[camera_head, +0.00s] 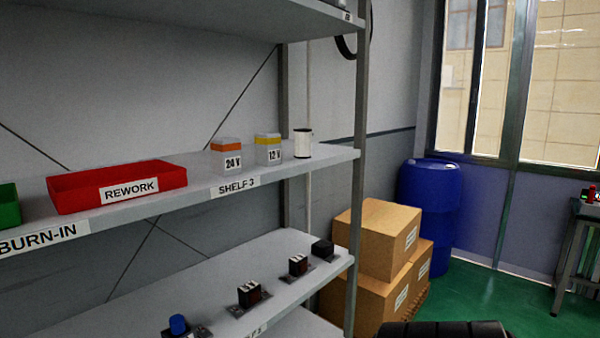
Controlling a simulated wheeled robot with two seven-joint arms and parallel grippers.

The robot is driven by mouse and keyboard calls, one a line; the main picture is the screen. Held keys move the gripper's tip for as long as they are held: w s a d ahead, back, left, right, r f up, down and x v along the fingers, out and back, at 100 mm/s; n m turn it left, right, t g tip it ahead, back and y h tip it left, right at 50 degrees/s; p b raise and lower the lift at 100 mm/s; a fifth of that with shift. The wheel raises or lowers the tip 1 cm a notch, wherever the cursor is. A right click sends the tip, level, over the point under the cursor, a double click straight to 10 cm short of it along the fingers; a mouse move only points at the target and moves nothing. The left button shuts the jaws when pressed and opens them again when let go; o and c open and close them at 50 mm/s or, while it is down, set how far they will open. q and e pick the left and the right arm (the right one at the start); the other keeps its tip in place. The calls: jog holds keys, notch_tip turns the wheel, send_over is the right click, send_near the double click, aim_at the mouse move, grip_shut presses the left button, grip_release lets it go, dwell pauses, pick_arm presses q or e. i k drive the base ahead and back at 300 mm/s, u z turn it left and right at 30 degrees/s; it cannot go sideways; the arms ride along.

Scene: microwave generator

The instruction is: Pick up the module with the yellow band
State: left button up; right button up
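The module with the yellow band (268,152) stands upright on the shelf labelled SHELF 3, towards its right end. It is a small pale box with a yellow band near the top and a "12 V" label on its front. A similar module with an orange band (226,160), labelled "24 V", stands just to its left, a small gap apart. A white cylinder (303,144) stands close to its right. Neither of my grippers is in view.
A red REWORK bin (118,187) and a green bin (9,207) sit farther left on the shelf (195,186). A metal upright (361,130) bounds its right end. Several small devices occupy the lower shelf (200,300). Cardboard boxes (377,238) and a blue drum (430,200) stand beyond.

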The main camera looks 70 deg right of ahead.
aim_at(268, 144)
jog(key=z, duration=1.15)
jog(key=i, duration=0.4)
jog(key=z, duration=0.95)
jog(key=k, duration=0.25)
jog(key=z, duration=0.45)
jog(key=i, duration=1.15)
jog(key=u, duration=0.75)
